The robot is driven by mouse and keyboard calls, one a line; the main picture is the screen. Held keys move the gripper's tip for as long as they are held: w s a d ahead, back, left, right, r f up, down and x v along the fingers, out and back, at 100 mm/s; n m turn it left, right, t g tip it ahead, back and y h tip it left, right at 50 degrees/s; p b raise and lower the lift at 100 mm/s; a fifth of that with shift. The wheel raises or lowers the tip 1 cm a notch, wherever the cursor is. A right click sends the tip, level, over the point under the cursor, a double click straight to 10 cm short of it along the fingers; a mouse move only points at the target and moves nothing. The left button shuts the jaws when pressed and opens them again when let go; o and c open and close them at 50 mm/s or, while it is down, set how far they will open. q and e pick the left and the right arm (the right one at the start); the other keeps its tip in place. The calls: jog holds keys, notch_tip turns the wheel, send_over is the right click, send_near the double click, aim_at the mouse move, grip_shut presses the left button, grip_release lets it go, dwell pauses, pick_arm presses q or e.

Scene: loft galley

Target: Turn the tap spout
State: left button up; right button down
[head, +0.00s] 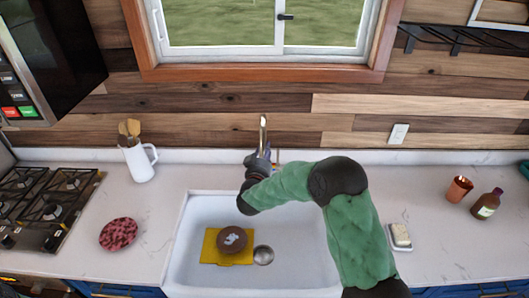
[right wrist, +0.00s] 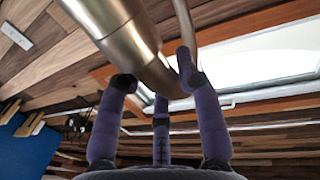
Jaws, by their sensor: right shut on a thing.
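The tap spout (head: 263,132) is a brushed metal tube standing behind the sink, in front of the wooden wall. My right gripper (head: 262,156) is at the lower part of the tap, and my own arm hides the tap's base. In the right wrist view the metal tap (right wrist: 135,40) runs down between the purple fingers of my right gripper (right wrist: 155,85). The fingers are shut around it, with dark fingertips against the metal. My left gripper is not in view.
The white sink (head: 185,265) holds a yellow cloth (head: 212,250) with a brown round thing (head: 231,243) on it. A white jug (head: 138,163) and a red patterned round thing (head: 118,234) stand left. A soap dish (head: 400,244), copper cup (head: 459,189) and brown bottle (head: 486,204) stand right.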

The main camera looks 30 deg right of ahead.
jog(key=shift+a, duration=0.1)
jog(key=shift+w+a+m+g+h, duration=0.4)
jog(key=shift+w+a+h, duration=0.1)
jog(key=shift+a, duration=0.2)
jog(key=w+a+m+g+h+b, duration=0.1)
jog(key=w+a+m+g+h, duration=0.1)
jog(key=w+a+m+g, duration=0.2)
jog(key=w+a, duration=0.2)
jog(key=w, duration=0.1)
jog(key=shift+w+a+h+b, duration=0.15)
jog(key=shift+a+h+b, duration=0.15)
jog(key=shift+h, duration=0.1)
jog(key=shift+r, duration=0.1)
jog(key=c, duration=0.8)
grip_release()
jog(key=shift+w, duration=0.1)
